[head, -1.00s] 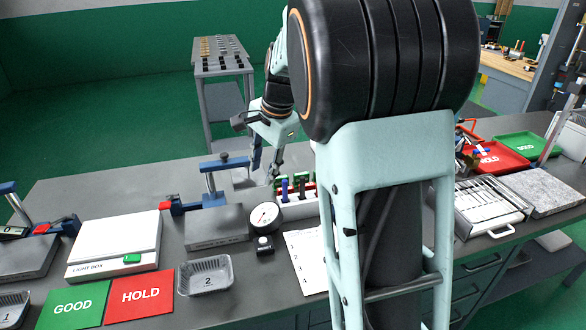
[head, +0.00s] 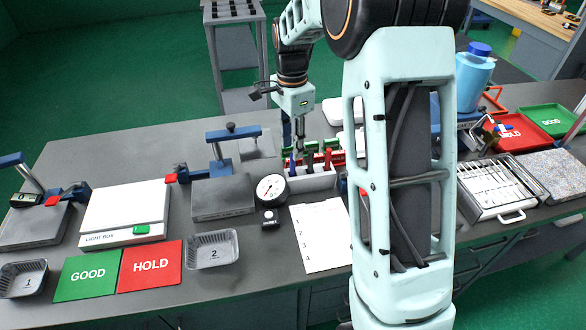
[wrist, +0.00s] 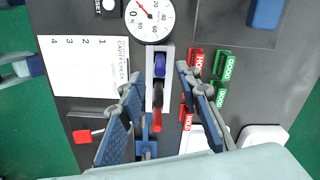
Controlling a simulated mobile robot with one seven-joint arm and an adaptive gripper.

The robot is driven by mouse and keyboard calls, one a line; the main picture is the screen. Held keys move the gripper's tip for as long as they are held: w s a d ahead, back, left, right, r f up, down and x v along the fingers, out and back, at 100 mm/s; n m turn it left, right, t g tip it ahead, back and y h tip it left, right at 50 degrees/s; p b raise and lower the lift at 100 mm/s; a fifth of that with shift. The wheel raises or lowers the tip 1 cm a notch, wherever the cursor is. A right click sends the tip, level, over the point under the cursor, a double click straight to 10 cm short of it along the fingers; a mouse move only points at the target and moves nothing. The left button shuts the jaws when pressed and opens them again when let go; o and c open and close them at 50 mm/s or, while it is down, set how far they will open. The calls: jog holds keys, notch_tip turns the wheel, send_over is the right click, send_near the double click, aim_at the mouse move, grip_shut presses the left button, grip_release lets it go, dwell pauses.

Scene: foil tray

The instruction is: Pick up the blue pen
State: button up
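The blue pen (head: 292,164) stands in the left end of a white holder (head: 310,183), alongside a dark pen (head: 311,161) and a red pen (head: 328,159). In the wrist view the blue pen (wrist: 159,66) is at the end of the row nearest the dial gauge. My gripper (head: 297,148) is above the holder, pointing down. In the wrist view my gripper (wrist: 160,77) is open, its fingers on either side of the pen row, with nothing held. The blue pen's top appears between the fingertips; I cannot tell the remaining height.
A dial gauge (head: 271,189) stands just left of the holder. Red and green stamps or labelled blocks (wrist: 222,66) stand close behind it. A numbered sheet (head: 319,235) lies in front. A grey block with a blue clamp stand (head: 223,197) is to the left.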

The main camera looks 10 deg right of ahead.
aim_at(293, 171)
notch_tip(293, 171, down, 5)
jog(key=shift+f+p, duration=0.15)
jog(key=shift+p, duration=0.15)
grip_shut()
